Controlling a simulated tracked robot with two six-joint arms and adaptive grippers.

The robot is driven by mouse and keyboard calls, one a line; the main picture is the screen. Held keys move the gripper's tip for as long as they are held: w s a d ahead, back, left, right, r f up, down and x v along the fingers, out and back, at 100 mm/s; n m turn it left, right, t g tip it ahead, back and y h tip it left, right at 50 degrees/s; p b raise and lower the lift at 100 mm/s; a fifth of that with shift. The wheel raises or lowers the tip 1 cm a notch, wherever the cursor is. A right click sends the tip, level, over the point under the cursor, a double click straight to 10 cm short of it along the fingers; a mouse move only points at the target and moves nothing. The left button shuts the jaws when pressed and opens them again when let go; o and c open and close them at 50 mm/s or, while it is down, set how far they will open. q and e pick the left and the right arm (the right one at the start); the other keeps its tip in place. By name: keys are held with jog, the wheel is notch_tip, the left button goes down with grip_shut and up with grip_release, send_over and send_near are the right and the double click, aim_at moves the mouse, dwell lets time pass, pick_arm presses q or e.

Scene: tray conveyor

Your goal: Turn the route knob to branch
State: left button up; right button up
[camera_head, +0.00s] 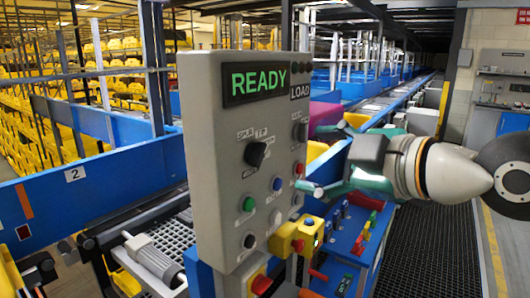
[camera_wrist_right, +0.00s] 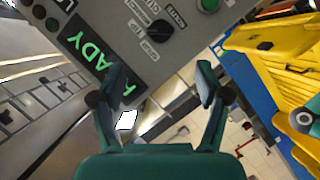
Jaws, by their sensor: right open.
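The grey control panel (camera_head: 215,190) stands upright in the middle of the head view. A black rotary knob (camera_head: 256,153) with small white labels around it sits on its front face, below the green READY display (camera_head: 256,82). I cannot read the labels or the knob's setting clearly. My right gripper (camera_head: 316,158) is open and empty at the panel's right side, fingers pointing left. In the right wrist view the knob (camera_wrist_right: 160,31) lies beyond the gap between the open teal fingers (camera_wrist_right: 163,85), apart from them. My left gripper is not in view.
Green (camera_head: 249,204), blue and white buttons share the panel face. A yellow box (camera_head: 308,232) and a red-and-yellow switch (camera_head: 260,284) are below the panel. A blue conveyor side (camera_head: 85,205) runs at the left. Dark floor matting (camera_head: 435,250) lies clear at the right.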

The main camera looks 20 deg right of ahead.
aim_at(263, 155)
jog(key=p+x, duration=0.3)
jog(key=x, duration=1)
jog(key=shift+w+a, duration=0.15)
jog(key=shift+w, duration=0.2)
